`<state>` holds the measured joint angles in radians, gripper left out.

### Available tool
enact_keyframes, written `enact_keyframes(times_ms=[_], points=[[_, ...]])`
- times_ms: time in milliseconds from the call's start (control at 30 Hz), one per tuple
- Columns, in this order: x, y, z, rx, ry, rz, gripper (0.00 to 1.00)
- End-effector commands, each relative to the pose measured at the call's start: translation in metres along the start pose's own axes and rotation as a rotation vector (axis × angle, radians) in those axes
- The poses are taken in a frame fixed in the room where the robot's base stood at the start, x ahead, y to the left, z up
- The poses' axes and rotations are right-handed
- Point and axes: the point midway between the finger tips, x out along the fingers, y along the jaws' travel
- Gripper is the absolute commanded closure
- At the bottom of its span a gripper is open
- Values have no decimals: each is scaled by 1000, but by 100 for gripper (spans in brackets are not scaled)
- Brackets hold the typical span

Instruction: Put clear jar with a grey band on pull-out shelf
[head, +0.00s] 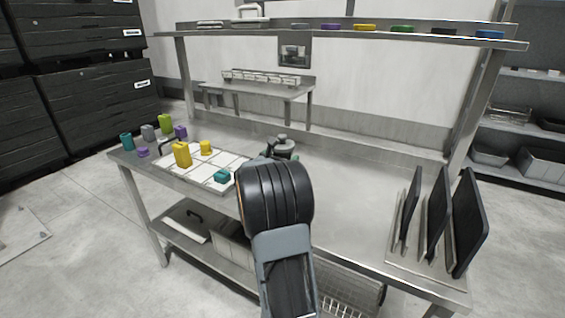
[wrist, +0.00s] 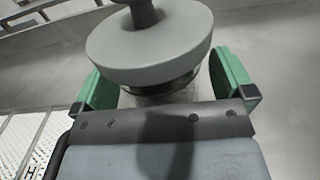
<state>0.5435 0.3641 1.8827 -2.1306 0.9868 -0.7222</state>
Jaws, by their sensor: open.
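A jar with a wide grey knobbed lid stands on the steel table (head: 345,190), just beyond my arm; I take it as the clear jar with a grey band (head: 283,145). In the wrist view its lid (wrist: 150,50) fills the upper middle, and only a strip of the body shows below. My gripper (wrist: 165,85) is open, with one green finger pad on each side of the jar just under the lid. Whether the pads touch it I cannot tell. My arm hides much of the gripper in the head view. I cannot clearly pick out the pull-out shelf.
A white gridded tray (head: 193,178) left of the jar holds a yellow container (head: 182,154) and smaller blocks. Several coloured containers stand at the table's left end. Dark upright panels (head: 437,215) stand in a rack at the right. An overhead shelf (head: 340,32) spans the back. The table's middle right is clear.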

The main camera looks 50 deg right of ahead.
Motion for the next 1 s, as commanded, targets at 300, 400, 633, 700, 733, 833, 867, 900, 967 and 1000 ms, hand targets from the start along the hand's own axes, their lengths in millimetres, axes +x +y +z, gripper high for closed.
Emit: enact_keyframes(times_ms=[300,400,633,700,733,833,867,900,967,1000], points=[[0,0,0,0,0,0,16],[0,0,0,0,0,0,26],[0,0,0,0,1,0,48],[0,0,0,0,1,0,55],[0,0,0,0,1,0,57],[0,0,1,1,-2,0,65],[0,0,1,1,-2,0,70],[0,0,1,1,-2,0,70],[0,0,1,1,-2,0,70],[0,0,1,1,-2,0,70]])
